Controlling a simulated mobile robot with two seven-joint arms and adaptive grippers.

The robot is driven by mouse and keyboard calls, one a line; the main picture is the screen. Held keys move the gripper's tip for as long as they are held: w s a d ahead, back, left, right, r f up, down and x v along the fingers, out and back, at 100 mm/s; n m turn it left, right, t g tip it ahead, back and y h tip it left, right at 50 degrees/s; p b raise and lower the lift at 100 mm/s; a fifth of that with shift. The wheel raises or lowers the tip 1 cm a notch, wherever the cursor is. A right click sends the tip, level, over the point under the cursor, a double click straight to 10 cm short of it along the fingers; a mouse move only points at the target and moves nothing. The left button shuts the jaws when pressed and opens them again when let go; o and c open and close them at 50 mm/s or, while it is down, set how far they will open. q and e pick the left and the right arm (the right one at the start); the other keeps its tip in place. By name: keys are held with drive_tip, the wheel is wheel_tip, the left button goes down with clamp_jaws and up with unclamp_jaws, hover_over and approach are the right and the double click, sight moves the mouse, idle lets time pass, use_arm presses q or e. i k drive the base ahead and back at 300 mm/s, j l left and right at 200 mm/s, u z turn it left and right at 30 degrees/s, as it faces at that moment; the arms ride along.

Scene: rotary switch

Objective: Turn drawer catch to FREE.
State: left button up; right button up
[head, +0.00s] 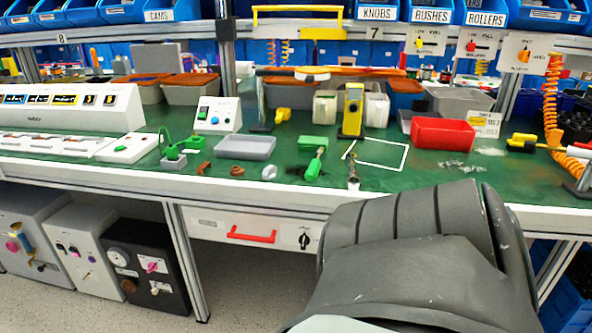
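The drawer (212,229) is under the front edge of the workbench and has a pale front, a red bar handle (252,235) and a small label at its left. The drawer catch (304,241) is a small black rotary knob at the right end of the drawer front. Its pointer looks near upright, slightly tilted, but its markings are too small to read. The drawer looks shut. A large grey ridged part of my own arm fills the lower right, just right of the catch, and hides the bench front there. No fingertips of either gripper show.
The green bench top (330,180) overhangs the drawer. On it are a grey tray (245,147), a red bin (442,134) and loose tools. A bench leg (188,262) and boxes with knobs (146,262) stand left of the drawer. Floor below the drawer is clear.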

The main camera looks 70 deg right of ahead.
sight(305, 239)
drive_tip(key=z, duration=1.85)
